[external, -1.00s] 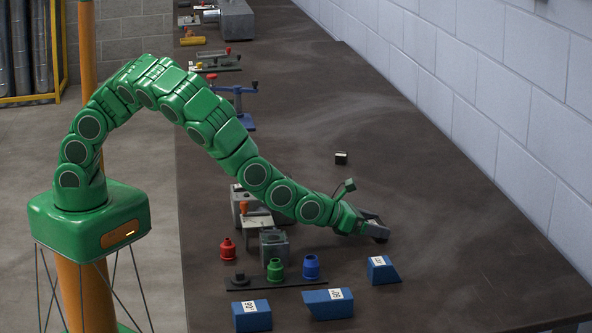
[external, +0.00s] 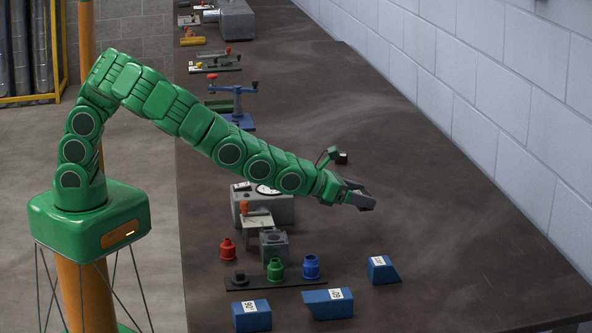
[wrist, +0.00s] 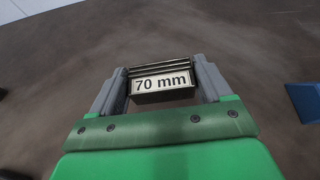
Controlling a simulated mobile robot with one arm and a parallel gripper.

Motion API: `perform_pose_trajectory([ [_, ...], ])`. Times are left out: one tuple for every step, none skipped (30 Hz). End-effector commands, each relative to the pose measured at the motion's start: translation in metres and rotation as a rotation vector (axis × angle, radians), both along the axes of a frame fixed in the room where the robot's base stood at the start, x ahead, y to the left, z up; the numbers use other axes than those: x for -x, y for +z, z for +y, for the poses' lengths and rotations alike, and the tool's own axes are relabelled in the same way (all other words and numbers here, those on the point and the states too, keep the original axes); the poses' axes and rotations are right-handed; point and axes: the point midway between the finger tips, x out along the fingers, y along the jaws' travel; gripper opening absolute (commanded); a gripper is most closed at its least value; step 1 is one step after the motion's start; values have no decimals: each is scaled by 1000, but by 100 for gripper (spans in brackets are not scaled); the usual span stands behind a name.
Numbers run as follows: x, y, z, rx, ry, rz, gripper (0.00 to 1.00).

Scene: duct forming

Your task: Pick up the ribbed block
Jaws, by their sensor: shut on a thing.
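The ribbed block (wrist: 162,84) shows in the wrist view between my fingers, with ridges along its top and a pale label reading "70 mm". My gripper (external: 366,200) is shut on it, one grey finger on each side. In the external view my gripper is above the dark bench, left of the wall, and the block is mostly hidden by the fingers.
Blue labelled blocks (external: 328,303) and a black strip (external: 250,284) with coloured pegs stand in front. A grey fixture (external: 274,244) stands to the left. The bench to the right is clear.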

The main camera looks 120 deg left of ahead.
Motion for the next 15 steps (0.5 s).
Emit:
perform_pose_trajectory([
  [2,5,0,-3,1,-1,32],
  [4,6,-1,-3,1,0,32],
  [6,8,-1,-3,2,0,32],
  [7,9,-1,-4,3,2,32],
  [9,10,-1,-4,4,2,32],
  [11,12,-2,-5,6,2,32],
  [13,12,-3,-5,4,3,32],
  [15,13,-4,-5,6,3,32],
  [17,14,-4,-5,6,3,32],
  [19,15,-5,-5,6,3,32],
  [20,16,-6,-4,6,2,32],
  [22,17,-8,-4,5,2,32],
  [24,18,-9,-5,4,3,32],
  [25,19,-9,-4,5,1,32],
  [27,20,-11,-3,4,1,32],
])
